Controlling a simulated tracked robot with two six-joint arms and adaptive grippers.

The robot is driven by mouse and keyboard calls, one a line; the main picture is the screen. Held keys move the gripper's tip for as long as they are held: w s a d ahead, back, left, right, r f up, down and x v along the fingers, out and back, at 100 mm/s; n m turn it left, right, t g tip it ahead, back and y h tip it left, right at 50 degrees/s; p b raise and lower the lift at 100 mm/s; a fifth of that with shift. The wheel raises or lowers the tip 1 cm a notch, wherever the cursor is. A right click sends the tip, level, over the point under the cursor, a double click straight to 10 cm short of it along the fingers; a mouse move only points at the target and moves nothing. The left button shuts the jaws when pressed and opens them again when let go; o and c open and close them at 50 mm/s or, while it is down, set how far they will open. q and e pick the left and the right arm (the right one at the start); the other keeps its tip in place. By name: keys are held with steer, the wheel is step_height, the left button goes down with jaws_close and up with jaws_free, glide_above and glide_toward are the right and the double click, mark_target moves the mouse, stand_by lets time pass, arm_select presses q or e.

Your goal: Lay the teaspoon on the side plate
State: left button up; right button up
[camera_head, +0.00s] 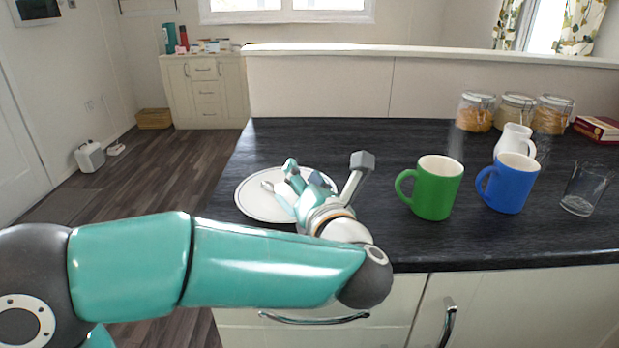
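The side plate (250,204) is white with a thin dark rim line and lies on the dark worktop, left of the mugs. My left gripper (283,178) is over the plate, and its wrist hides the plate's right part. A small pale grey shape at the fingertips, over the plate, may be the teaspoon (267,186); it is too small and covered to be sure. I cannot tell whether the fingers are closed on it or whether it touches the plate. My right gripper is not in view.
A green mug (437,188) and a blue mug (511,184) stand right of my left wrist. The worktop behind the plate is clear.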

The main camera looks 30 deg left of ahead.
arm_select(q)
steer(key=shift+s+d, duration=0.15)
steer(key=shift+d, duration=0.05)
steer(key=v, duration=1.1)
steer(key=shift+s+d+f, duration=0.1)
steer(key=shift+s+d, duration=0.1)
